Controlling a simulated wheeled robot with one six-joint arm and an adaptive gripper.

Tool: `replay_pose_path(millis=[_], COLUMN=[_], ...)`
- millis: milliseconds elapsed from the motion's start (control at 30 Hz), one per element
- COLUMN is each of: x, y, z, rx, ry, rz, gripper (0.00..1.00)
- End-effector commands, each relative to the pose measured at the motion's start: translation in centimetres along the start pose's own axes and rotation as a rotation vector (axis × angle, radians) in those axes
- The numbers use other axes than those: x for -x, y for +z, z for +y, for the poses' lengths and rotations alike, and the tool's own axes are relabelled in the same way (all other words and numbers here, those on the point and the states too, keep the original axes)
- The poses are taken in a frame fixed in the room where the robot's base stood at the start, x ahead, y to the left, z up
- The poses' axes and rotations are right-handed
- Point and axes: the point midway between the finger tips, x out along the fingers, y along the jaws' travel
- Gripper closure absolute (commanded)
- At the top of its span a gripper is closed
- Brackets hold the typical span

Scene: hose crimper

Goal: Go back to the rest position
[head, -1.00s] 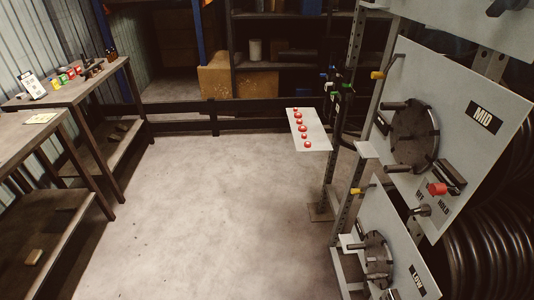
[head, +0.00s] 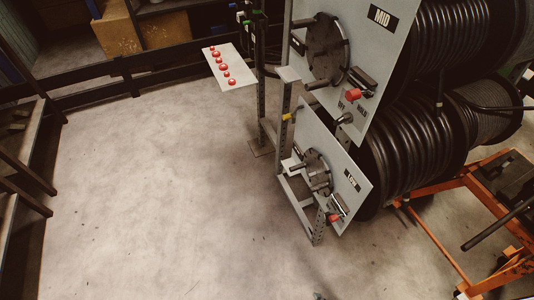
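My gripper does not show clearly in the head view. A small dark shape cuts the bottom edge of the picture, right of the middle, too little of it to identify. The task names no other object. In front of me stands a rack with a grey panel marked MID (head: 346,60) and a lower panel marked LOW (head: 340,165). Each bears a dark round disc with pegs, and a red-tipped lever shows on each.
Black hose reels (head: 415,135) sit behind the panels. An orange-framed cart (head: 440,245) stands at the right. A pale tray (head: 240,75) with several red buttons is at the back. Dark benches (head: 22,170) line the left edge. The concrete floor (head: 160,190) between is clear.

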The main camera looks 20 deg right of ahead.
Motion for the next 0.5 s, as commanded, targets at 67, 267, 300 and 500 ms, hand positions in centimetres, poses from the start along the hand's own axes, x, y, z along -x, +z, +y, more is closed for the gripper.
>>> replay_pose_path(millis=[67,267,300,500], x=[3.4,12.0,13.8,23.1], y=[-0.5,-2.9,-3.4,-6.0], z=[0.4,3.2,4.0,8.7], rx=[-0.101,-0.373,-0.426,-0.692], ry=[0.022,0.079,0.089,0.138], rz=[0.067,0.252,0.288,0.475], gripper=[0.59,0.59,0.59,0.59])
